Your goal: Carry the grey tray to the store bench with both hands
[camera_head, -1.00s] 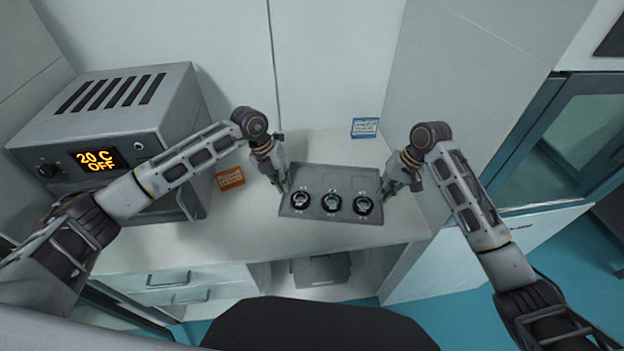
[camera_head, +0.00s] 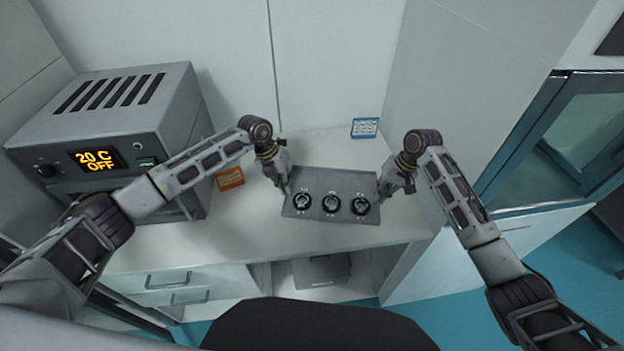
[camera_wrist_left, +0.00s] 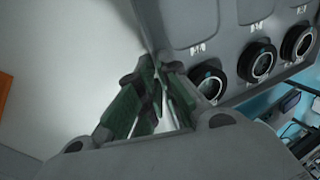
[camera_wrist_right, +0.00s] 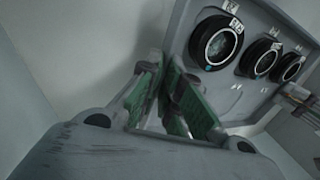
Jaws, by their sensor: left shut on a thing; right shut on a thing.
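The grey tray (camera_head: 316,181) is over the white bench in the head view, with three dark round pieces in a row along its near side. My left gripper (camera_head: 285,188) is shut on the tray's left edge. My right gripper (camera_head: 382,189) is shut on its right edge. The left wrist view shows the green-padded fingers (camera_wrist_left: 163,95) closed at the edge of the tray (camera_wrist_left: 215,40). The right wrist view shows the other fingers (camera_wrist_right: 168,95) closed at the tray's edge (camera_wrist_right: 270,95). I cannot tell whether the tray touches the bench.
A grey oven-like box (camera_head: 110,130) reading "20 C OFF" stands on the left of the white bench (camera_head: 240,235). An orange card (camera_head: 230,179) lies left of the tray, and a blue card (camera_head: 365,128) is behind it. A white wall stands close on the right.

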